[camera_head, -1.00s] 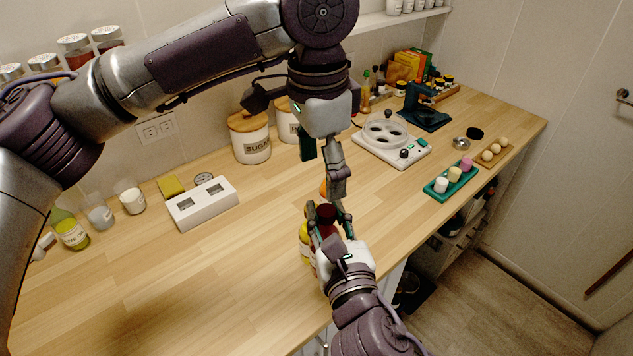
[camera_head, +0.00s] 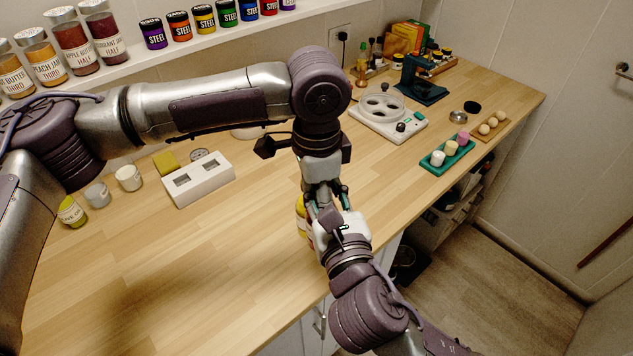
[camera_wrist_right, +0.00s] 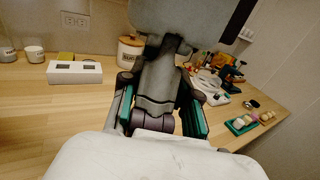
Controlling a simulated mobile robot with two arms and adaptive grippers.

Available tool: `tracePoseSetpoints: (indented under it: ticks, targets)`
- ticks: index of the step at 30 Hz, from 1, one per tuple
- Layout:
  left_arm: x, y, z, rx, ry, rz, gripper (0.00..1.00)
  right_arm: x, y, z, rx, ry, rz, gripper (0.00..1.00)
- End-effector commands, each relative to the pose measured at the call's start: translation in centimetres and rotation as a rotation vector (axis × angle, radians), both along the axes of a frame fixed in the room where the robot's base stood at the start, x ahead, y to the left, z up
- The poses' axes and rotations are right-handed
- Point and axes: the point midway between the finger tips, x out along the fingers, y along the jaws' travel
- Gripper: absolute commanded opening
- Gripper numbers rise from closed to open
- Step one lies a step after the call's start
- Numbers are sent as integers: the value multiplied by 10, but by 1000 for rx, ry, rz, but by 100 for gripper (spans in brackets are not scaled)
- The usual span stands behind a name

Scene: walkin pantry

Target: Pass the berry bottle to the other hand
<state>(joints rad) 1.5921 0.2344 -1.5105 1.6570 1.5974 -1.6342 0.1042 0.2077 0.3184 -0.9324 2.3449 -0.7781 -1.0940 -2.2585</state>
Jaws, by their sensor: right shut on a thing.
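The berry bottle (camera_head: 310,238) is mostly hidden between my two grippers in the head view; a strip of dark red shows beside a yellow bottle (camera_head: 301,208). My right gripper (camera_head: 328,212) is shut on the berry bottle, coming from the front. In the right wrist view, a dark purple rounded part of it (camera_wrist_right: 152,122) shows between the teal finger pads. My left gripper (camera_head: 321,196) points down from above, right over the bottle's top and very close to the right fingers. Whether its fingers are open or shut, or touch the bottle, I cannot tell.
A white two-slot block (camera_head: 198,180) and small jars stand at the left. A white appliance (camera_head: 387,122), a teal tray (camera_head: 446,155) and an egg board (camera_head: 490,127) are at the right. A shelf of jars (camera_head: 205,18) is at the back. Front left counter is clear.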

Motion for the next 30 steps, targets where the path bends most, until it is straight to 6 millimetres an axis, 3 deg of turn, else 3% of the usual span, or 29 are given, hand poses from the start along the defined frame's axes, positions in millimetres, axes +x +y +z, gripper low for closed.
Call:
tracePoseSetpoints:
  ticks: [9, 22, 23, 28, 30]
  targets:
    - [0, 0, -2, 0, 0, 1, 78, 0, 0, 1, 1, -3, 0, 0]
    - [1, 1, -2, 1, -3, 3, 6, 0, 0, 1, 2, -3, 1, 0]
    - [1, 1, -1, 0, -4, 3, 3, 0, 0, 1, 2, -3, 1, 32]
    - [1, 0, -1, 0, -3, 3, 0, 0, 0, 1, 1, -2, 1, 60]
    - [1, 0, -1, 0, -2, 2, 0, 0, 0, 1, 1, -1, 1, 60]
